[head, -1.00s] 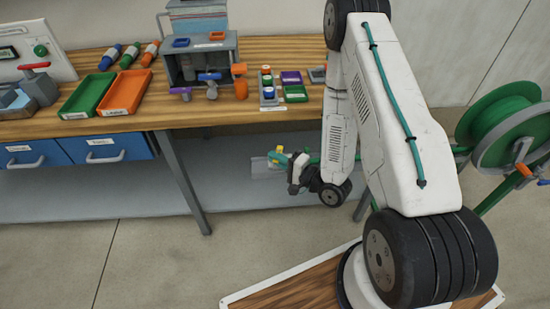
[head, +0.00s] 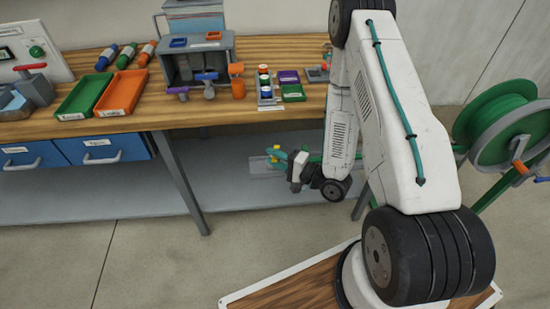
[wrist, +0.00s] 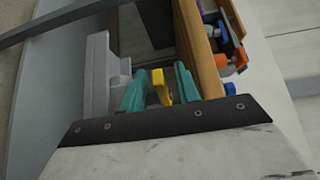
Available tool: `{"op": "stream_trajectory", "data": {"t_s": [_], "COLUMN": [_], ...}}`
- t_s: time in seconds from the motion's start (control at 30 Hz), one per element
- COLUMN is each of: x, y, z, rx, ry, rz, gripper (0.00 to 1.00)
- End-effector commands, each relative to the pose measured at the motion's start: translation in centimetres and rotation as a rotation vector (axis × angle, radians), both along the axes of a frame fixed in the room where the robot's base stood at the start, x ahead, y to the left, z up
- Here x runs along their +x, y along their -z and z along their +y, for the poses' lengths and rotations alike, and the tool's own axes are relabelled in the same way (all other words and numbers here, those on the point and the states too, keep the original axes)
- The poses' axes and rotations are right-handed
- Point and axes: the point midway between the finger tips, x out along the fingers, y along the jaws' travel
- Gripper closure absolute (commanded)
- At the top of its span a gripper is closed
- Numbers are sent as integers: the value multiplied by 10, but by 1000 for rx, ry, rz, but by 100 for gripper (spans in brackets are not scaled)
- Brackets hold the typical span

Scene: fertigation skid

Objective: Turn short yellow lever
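The short yellow lever (head: 274,152) shows small below the bench top, at the tip of my gripper (head: 283,157). In the wrist view the yellow lever (wrist: 161,87) stands between the two teal fingers of my gripper (wrist: 158,88). The fingers are apart, one on each side of it. I see a gap on at least part of each side; whether either finger touches it I cannot tell. The lever's base and pivot are hidden.
A grey stepped block (wrist: 100,75) stands left of the fingers in the wrist view. The wooden bench edge (wrist: 198,50) runs close on the right. In the head view, the bench top (head: 190,118) overhangs a grey lower shelf (head: 100,195). A green hose reel (head: 500,130) stands at right.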

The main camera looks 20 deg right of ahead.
Motion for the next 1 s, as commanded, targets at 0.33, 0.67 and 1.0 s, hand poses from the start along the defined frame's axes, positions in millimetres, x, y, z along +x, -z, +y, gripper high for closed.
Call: {"op": "stream_trajectory", "data": {"t_s": [0.33,0.67,1.0], "x": [-21,-57,-64], "y": [0,0,0], "z": [-17,-42,-45], "rx": [1,0,0], "ry": [6,3,0], "rz": [2,1,0], "gripper": [68,68,68]}}
